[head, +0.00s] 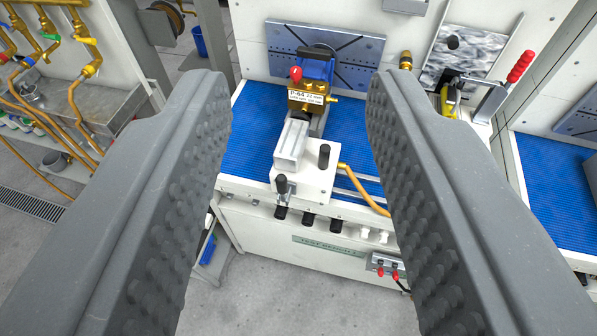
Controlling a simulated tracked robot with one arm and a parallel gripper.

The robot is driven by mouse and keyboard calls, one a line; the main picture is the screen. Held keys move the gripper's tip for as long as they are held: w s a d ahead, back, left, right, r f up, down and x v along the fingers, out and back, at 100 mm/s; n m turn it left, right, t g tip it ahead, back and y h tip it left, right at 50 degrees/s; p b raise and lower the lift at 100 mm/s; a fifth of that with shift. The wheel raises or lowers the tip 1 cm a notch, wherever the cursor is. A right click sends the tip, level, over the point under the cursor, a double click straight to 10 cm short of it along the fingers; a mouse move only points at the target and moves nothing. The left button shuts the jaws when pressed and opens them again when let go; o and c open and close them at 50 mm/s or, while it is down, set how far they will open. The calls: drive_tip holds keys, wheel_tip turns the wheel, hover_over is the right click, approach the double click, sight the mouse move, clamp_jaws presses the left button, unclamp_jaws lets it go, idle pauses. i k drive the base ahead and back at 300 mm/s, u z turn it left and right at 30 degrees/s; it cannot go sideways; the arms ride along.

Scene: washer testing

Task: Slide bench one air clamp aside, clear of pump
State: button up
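The air clamp (316,178) is a pale grey-white block on a light plate, with dark upright knobs, at the front of the bench's blue ribbed mat (257,135). The pump (307,98), brass with a blue top, a red knob and a label reading P-64, stands just behind it. The clamp's raised block points back at the pump; whether they touch I cannot tell. My gripper (296,88) is open and empty, its two grey studded fingers wide apart in the foreground, with the pump and clamp seen between them. The fingers hide parts of the bench at both sides.
A yellow hose (360,188) runs from the clamp's right side. A red-handled toggle clamp (506,85) stands at the bench's back right. The front panel (290,235) carries black knobs and a TEST BENCH label. Brass pipes (84,45) and a sink are at left.

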sight(310, 165)
drive_tip(key=u, duration=0.2)
drive_tip(key=k, duration=0.35)
drive_tip(key=z, duration=0.7)
drive_tip(key=i, duration=1.2)
drive_tip(key=u, duration=0.05)
